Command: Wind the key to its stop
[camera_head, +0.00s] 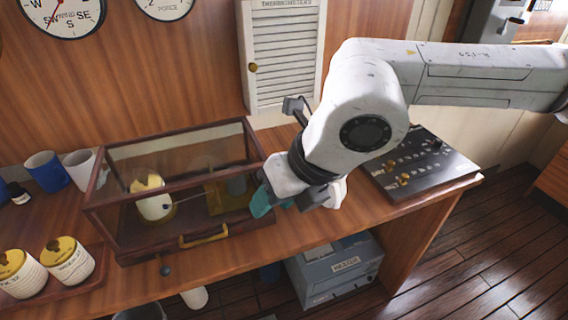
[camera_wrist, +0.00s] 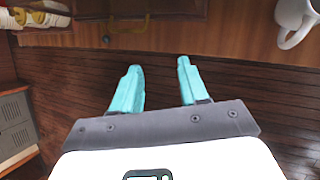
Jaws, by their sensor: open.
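A glass case (camera_head: 104,222) with a dark wooden frame stands on the wooden counter, its lid down and a brass handle (camera_head: 203,236) on its front. Inside is a white drum (camera_head: 153,205) with a brass top and a small dark spot on it. Brass parts (camera_head: 228,192) stand to its right behind the glass. I cannot make out a key for certain. My gripper (camera_head: 262,203) is at the case's right front corner in the head view; whether it touches cannot be told. In the wrist view its teal fingers (camera_wrist: 160,78) are apart with nothing between them.
Two white ribbed drums with brass tops (camera_head: 72,262) sit on a tray at the lower left. A blue mug (camera_head: 47,171) and a white mug (camera_head: 80,164) stand behind. A dark control panel (camera_head: 420,163) lies at right. A grey box (camera_head: 333,271) is under the counter.

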